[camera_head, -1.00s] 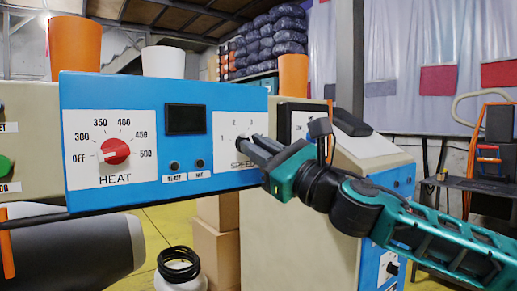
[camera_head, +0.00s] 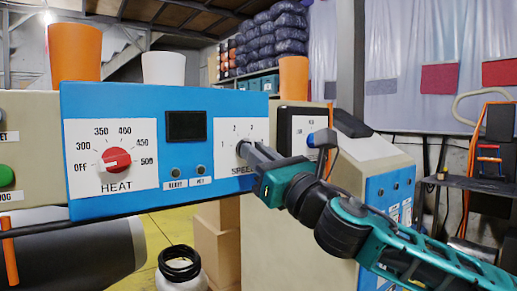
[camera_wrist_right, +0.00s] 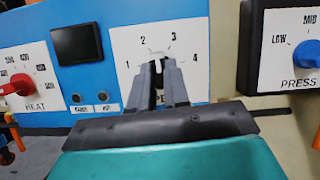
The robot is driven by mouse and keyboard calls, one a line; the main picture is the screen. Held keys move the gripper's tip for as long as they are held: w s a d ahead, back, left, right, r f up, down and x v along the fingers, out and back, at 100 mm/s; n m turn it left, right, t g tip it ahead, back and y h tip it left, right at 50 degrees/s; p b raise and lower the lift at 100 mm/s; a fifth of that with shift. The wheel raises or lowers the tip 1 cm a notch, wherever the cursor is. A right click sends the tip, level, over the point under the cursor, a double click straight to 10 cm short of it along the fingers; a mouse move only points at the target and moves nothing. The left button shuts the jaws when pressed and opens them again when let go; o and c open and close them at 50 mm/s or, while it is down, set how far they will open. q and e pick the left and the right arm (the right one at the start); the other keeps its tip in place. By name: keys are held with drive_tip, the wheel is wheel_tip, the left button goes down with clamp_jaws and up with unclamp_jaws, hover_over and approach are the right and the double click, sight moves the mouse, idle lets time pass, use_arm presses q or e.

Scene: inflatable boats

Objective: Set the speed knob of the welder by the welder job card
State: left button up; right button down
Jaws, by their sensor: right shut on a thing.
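The blue welder panel (camera_head: 190,195) fills the left and middle of the head view. Its white SPEED dial plate (camera_head: 223,135) is numbered 1 to 4. My right gripper (camera_head: 244,149) is shut on the speed knob (camera_head: 240,148) at this plate, and its fingers hide most of the knob. In the right wrist view the gripper (camera_wrist_right: 160,72) points at the dial (camera_wrist_right: 185,48), with the knob (camera_wrist_right: 157,62) between the fingertips. I cannot read the knob's pointer. The job card is not identifiable in these frames. My left gripper is not in view.
The red HEAT knob (camera_head: 116,159) is left of the speed dial, with a dark display (camera_head: 186,125) between. A blue PRESS knob (camera_wrist_right: 306,54) sits on a panel to the right. Orange (camera_head: 74,52) and white (camera_head: 164,66) cups stand on the welder's top.

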drive_tip(key=shift+s+a+r+m+t+h+p, duration=0.15)
drive_tip(key=shift+m+h+p, duration=1.35)
drive_tip(key=shift+m, duration=1.95)
drive_tip(key=shift+a+m+t+h+p, duration=0.15)
drive_tip(key=shift+m+h+p, duration=1.3)
drive_tip(key=shift+m, duration=1.95)
drive_tip(key=shift+s+r+m+t+h+p, duration=0.15)
drive_tip(key=shift+m+h+p, duration=1.3)
drive_tip(key=shift+m, duration=2)
drive_tip(key=shift+f, duration=0.1)
drive_tip(key=c, duration=1.1)
unclamp_jaws()
drive_tip(key=b+v, duration=0.1)
drive_tip(key=v, duration=1.2)
